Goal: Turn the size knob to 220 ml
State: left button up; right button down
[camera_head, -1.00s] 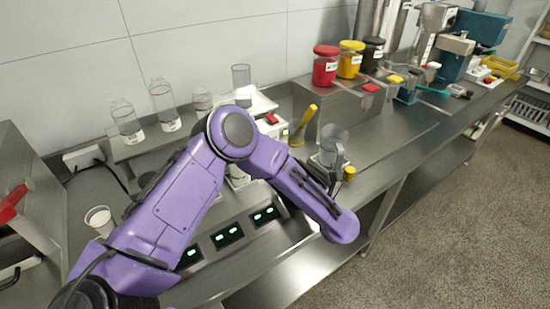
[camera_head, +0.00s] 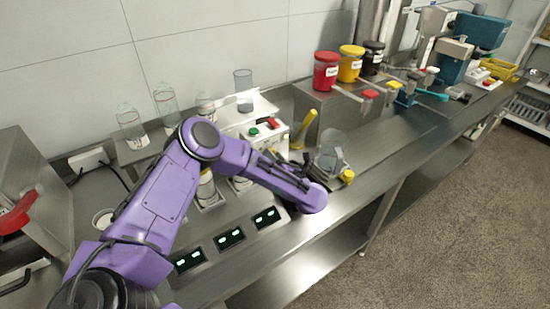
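My purple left arm (camera_head: 170,200) reaches in from the left over the bench, its rounded wrist end near the bench's front edge. The fingers of my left gripper are hidden or too dark to make out. A white machine (camera_head: 262,133) with a green button (camera_head: 253,131) and a red button (camera_head: 274,123) stands behind the forearm. I cannot make out a size knob or a 220 ml mark; the forearm covers part of this area. My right gripper is not in view.
Three lit displays (camera_head: 229,238) sit on the front panel below the forearm. A clear vessel with a yellow knob (camera_head: 347,176) stands just right of the wrist. Red (camera_head: 326,72), yellow (camera_head: 350,64) and black (camera_head: 373,58) jars stand behind. Bottles (camera_head: 130,125) line the back left.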

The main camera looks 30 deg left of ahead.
pick_arm(q)
jog(key=shift+m, duration=0.4)
jog(key=m, duration=0.4)
jog(key=shift+m+b, duration=0.3)
jog(key=shift+b, duration=0.05)
jog(key=m+g, duration=0.1)
jog(key=m, duration=0.4)
jog(key=shift+f+m, duration=0.1)
jog(key=shift+m, duration=0.5)
jog(key=o, duration=1)
jog(key=shift+o, duration=0.2)
jog(key=shift+w+d, duration=0.1)
